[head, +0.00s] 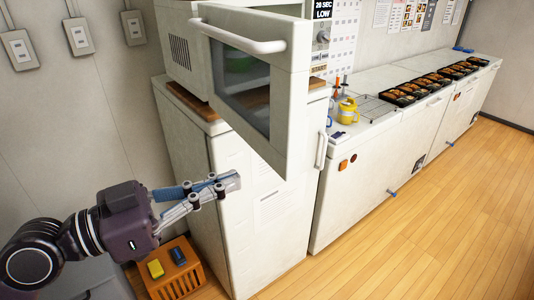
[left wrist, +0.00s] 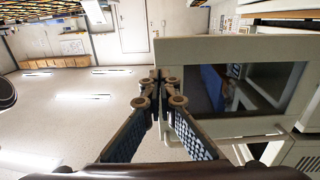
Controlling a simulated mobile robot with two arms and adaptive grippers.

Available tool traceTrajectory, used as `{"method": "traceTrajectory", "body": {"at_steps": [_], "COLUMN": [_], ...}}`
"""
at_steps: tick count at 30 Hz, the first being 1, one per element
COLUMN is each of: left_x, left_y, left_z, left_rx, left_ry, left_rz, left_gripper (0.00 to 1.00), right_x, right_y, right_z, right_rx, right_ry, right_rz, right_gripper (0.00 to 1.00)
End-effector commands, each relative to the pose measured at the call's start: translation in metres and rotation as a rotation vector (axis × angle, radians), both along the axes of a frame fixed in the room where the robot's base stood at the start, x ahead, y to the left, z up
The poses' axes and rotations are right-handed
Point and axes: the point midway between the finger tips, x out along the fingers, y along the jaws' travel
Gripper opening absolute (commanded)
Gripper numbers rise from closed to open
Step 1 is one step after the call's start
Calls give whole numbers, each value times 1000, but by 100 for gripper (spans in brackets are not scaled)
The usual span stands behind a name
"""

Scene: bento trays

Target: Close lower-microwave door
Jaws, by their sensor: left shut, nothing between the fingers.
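The white microwave (head: 180,48) stands on a brown board on top of a tall white cabinet, with its door (head: 297,105) swung open. The door has a dark window and a white bar handle (head: 245,40) near its top edge. My left gripper (head: 236,182) is shut and empty, below and left of the door in the head view. In the left wrist view the gripper (left wrist: 158,82) shows beside the door's pale frame (left wrist: 185,100); I cannot tell whether they touch. Part of the microwave's inside is hidden behind the door. My right gripper is not in view.
The tall white cabinet (head: 265,225) is right of my left gripper. An orange crate (head: 172,285) with a yellow and a blue item stands on the floor below. A counter on the right holds a yellow cup (head: 347,111) and several bento trays (head: 400,97). The wooden floor (head: 430,220) is clear.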

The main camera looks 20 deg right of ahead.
Motion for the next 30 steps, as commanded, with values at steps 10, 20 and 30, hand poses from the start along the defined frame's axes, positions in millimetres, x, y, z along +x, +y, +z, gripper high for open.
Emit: {"method": "traceTrajectory", "body": {"at_steps": [10,20,30], "left_x": [16,21,22], "left_y": [-64,-79,-80], "left_z": [5,0,0], "left_rx": [-3,-1,-1], "left_ry": [3,1,1], "left_rz": [1,2,5], "left_gripper": [0,0,0], "right_x": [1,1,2], "right_y": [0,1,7], "right_z": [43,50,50], "right_rx": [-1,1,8], "right_ry": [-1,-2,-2], "right_rz": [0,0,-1], "right_gripper": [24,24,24]}}
